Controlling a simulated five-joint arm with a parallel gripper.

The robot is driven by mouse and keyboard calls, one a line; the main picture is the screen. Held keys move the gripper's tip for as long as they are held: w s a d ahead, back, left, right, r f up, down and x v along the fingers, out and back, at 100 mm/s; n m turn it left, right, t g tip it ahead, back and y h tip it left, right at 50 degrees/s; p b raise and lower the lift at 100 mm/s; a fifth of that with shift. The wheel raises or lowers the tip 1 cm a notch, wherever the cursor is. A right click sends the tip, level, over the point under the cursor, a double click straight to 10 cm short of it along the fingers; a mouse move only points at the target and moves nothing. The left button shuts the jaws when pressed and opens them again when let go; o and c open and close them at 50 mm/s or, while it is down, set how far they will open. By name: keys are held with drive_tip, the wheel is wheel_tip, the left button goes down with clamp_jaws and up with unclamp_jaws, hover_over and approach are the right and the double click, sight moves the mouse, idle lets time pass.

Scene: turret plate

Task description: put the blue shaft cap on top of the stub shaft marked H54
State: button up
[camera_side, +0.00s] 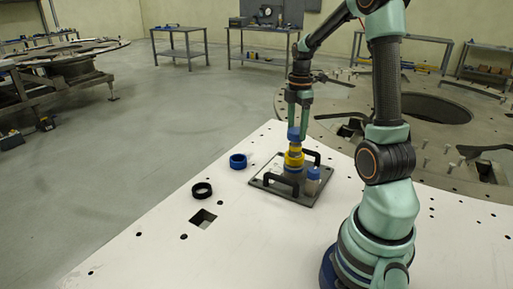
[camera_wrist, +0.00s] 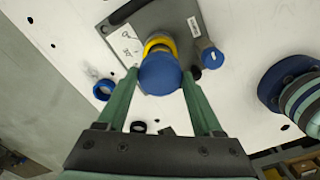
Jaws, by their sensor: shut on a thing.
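My gripper (camera_side: 293,118) is shut on the blue shaft cap (camera_side: 294,134), which also fills the space between the fingers in the wrist view (camera_wrist: 160,75). The cap is upright, directly above a stub shaft wearing a yellow collar (camera_side: 294,157); the collar partly shows behind the cap in the wrist view (camera_wrist: 158,42). I cannot tell whether cap and shaft touch. A second, shorter stub with a blue top (camera_side: 313,174) stands to the right on the same grey plate (camera_side: 270,187). Small plate markings are visible, but I cannot read H54.
The plate has two black handles (camera_side: 281,184) close to the shafts. A blue ring (camera_side: 238,161) and a black ring (camera_side: 202,190) lie to its left on the white table (camera_side: 150,240). The front table area is mostly clear.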

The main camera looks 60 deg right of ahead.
drive_tip(key=shift+f, duration=1.7)
drive_tip(key=o, duration=1.4)
drive_tip(key=shift+c, duration=0.2)
wheel_tip(320, 180, up, 12)
drive_tip(key=a+m+t, duration=0.5)
drive_tip(key=a+m, duration=0.6)
drive_tip(key=a, duration=1.6)
drive_tip(key=shift+r+t, duration=0.3)
